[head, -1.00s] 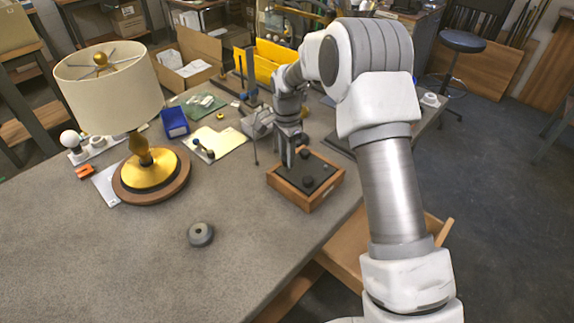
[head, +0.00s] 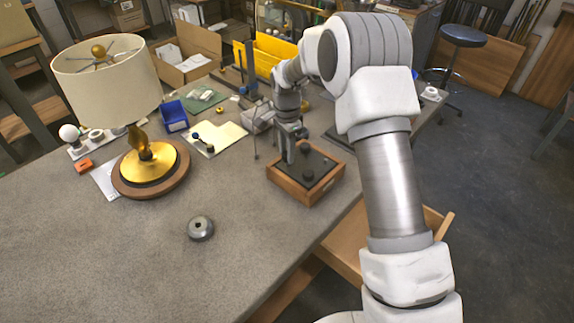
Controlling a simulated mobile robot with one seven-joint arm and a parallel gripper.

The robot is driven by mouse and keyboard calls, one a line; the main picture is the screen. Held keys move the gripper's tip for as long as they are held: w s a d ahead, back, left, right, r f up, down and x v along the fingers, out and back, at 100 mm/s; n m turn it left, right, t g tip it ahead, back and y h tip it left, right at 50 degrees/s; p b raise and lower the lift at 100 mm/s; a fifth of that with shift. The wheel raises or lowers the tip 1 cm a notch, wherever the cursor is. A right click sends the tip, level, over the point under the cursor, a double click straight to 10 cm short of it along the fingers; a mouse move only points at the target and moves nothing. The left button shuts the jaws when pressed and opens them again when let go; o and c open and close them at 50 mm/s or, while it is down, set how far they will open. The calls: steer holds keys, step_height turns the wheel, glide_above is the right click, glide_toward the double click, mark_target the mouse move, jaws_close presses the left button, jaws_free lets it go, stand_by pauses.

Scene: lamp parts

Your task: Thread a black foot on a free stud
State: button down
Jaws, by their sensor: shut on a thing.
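A wooden box-shaped base (head: 278,182) with a dark top plate (head: 322,163) stands near the table's right edge. One black foot (head: 308,175) shows on the front part of the plate, and another dark round shape (head: 305,148) shows near the back, beside my gripper. My gripper (head: 289,161) points down at the left side of the plate. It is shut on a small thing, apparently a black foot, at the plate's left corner. The fingers hide most of it, and any stud under it cannot be seen.
A lamp with a cream shade (head: 108,85) stands at the left. A grey ring (head: 200,228) lies on the front of the table. A blue bin (head: 174,117), a cream sheet (head: 220,137) and a yellow bin (head: 268,58) are behind. The front left tabletop is clear.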

steer(key=shift+f+b, duration=0.6)
steer(key=shift+f, duration=0.3)
stand_by(1.0)
steer(key=c, duration=1)
jaws_free()
jaws_close()
steer(key=shift+s+f, duration=0.15)
steer(key=shift+f, duration=0.05)
